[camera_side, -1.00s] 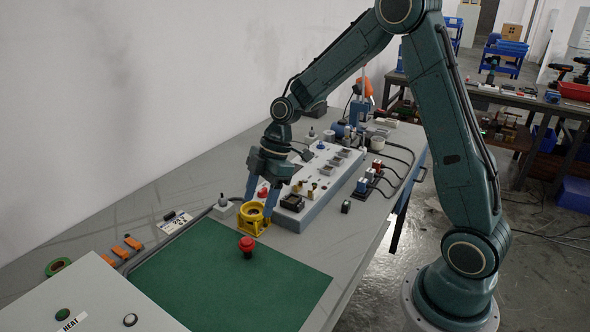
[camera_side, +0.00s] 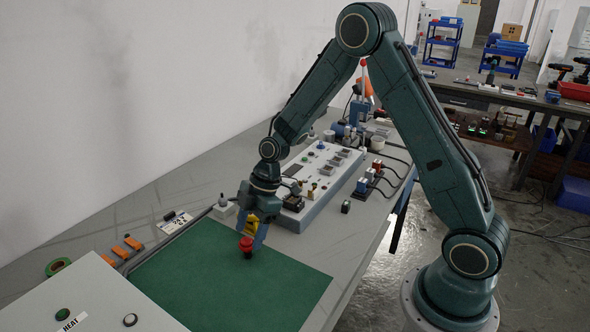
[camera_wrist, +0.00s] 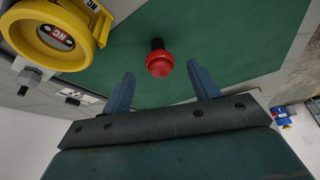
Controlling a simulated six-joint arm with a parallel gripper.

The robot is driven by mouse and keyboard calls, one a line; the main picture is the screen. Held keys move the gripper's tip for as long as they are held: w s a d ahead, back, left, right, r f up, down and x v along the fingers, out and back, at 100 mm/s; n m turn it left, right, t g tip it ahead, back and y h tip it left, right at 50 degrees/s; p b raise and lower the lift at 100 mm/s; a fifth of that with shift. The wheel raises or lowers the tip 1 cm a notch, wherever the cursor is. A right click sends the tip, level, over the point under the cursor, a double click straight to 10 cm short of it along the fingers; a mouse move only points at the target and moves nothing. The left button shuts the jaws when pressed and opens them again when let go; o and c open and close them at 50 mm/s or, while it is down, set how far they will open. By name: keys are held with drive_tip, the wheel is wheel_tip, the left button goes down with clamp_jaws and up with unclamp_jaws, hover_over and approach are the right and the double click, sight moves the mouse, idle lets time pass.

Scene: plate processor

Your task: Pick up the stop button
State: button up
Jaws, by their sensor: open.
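The stop button has a red mushroom head on a short dark stem. In the side view the stop button (camera_side: 246,243) is at the green mat's far edge. In the wrist view the stop button (camera_wrist: 159,65) appears centred, just beyond the fingertips. My gripper (camera_side: 252,232) is low over the button in the side view. Its two blue fingers are spread apart and empty in the wrist view (camera_wrist: 163,80), with the button lined up between them. I cannot tell whether either finger touches it.
A yellow ring-shaped housing (camera_wrist: 52,38) with an NC label stands close by the button, partly hidden behind my gripper in the side view. A grey panel (camera_side: 318,180) with several fittings lies behind. The green mat (camera_side: 230,285) is otherwise clear.

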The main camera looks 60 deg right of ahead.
sight(247, 239)
drive_tip(key=shift+x, duration=2.65)
drive_tip(key=c, duration=1)
